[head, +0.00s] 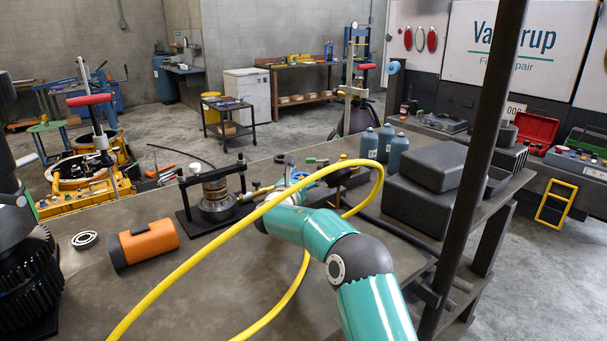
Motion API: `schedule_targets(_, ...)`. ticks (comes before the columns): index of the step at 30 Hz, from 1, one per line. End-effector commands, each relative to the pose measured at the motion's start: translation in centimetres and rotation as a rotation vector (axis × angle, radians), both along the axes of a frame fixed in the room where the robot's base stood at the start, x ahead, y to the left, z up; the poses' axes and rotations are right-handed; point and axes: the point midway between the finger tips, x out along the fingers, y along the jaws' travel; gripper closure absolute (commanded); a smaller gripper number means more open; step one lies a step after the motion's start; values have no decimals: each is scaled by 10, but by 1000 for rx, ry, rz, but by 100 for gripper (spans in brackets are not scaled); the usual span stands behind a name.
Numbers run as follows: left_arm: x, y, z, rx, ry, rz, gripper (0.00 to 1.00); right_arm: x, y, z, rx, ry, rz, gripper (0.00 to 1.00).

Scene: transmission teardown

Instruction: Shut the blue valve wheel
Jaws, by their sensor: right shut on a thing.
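The blue valve wheel (299,175) is small in the head view, beyond my right wrist, among brass fittings on the bench. My teal right arm reaches across the bench to it. My right gripper (291,171) is at the wheel and shut on it. The fingers are small and partly hidden by my wrist, so the exact grip is hard to see. My left gripper is not in view.
A yellow hose (222,240) loops over the bench (205,292) around my right arm. An orange cylinder (148,243), a bearing ring (85,240) and a press fixture (216,200) stand to the left. Dark cases (424,206) and blue-grey bottles (385,141) stand right. A dark post (478,160) rises at right.

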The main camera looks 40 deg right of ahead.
Motion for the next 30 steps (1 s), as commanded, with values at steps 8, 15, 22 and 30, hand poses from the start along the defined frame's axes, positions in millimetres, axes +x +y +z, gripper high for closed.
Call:
schedule_targets(8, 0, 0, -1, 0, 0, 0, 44, 1, 1, 0, -2, -1, 4, 17)
schedule_targets(15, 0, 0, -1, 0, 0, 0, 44, 1, 1, 0, -1, 0, 4, 15)
schedule_targets(22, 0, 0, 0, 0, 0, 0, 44, -1, 7, 0, -1, 0, 5, 15)
schedule_targets(30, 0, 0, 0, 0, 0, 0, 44, -17, 41, 0, 0, 1, 9, 15)
